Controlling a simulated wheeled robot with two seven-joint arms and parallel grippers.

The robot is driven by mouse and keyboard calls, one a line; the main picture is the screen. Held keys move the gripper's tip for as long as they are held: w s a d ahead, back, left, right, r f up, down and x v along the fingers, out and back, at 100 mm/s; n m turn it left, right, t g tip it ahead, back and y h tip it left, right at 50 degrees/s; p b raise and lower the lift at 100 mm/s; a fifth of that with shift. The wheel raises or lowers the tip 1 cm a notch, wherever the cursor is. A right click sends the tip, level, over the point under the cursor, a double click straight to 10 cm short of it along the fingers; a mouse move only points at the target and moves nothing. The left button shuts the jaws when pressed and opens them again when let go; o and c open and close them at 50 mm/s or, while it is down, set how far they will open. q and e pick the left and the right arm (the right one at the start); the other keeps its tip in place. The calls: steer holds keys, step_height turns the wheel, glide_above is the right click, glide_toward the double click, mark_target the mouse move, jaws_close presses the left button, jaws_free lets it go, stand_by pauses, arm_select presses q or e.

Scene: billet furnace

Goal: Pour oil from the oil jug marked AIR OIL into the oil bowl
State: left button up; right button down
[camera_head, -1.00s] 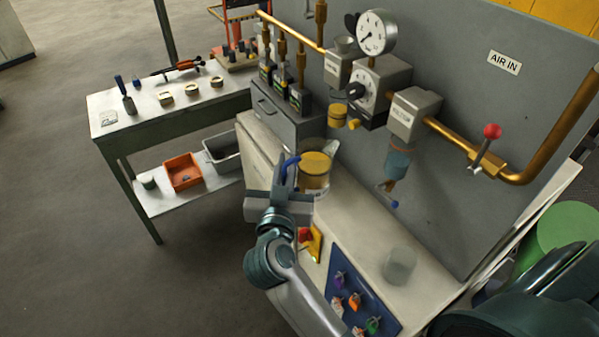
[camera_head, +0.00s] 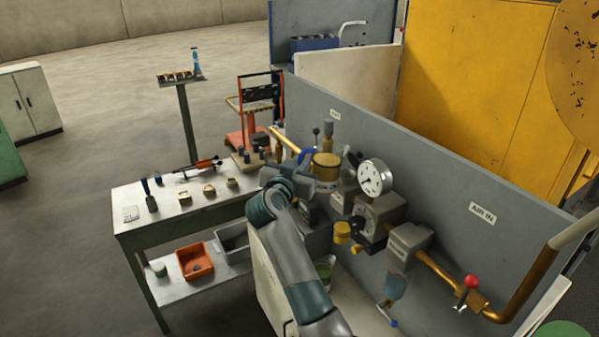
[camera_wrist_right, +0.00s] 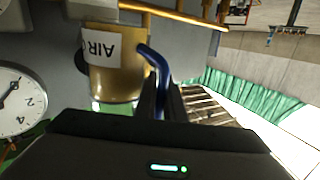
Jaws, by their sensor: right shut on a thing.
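The oil jug (camera_head: 326,167) is a clear vessel of golden oil with a blue handle. In the head view it is up in front of the grey panel, near the gauge. In the right wrist view the jug (camera_wrist_right: 112,72) shows its AIR label upside down, partly cut off. My right gripper (camera_head: 305,175) is shut on the blue handle (camera_wrist_right: 158,70). I see no oil flowing. A clear vessel with greenish contents (camera_head: 325,270) stands low on the bench, partly behind my arm; I cannot tell whether it is the oil bowl. My left gripper is out of view.

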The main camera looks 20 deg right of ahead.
steer(key=shift+w+d, duration=0.3)
steer(key=shift+w, duration=0.1)
steer(key=shift+a+f+m+g+y+b, duration=0.15)
steer(key=shift+f+m+g+y+b, duration=0.1)
steer(key=shift+f+m+b, duration=0.4)
steer(key=shift+a+f+m+g+y+b, duration=0.15)
steer(key=shift+f+m+g+b, duration=0.2)
steer(key=shift+f, duration=0.6)
steer(key=shift+r, duration=0.15)
steer(key=shift+w+r+m+y+p, duration=0.35)
steer(key=shift+r+m+p, duration=0.3)
steer(key=shift+p, duration=0.5)
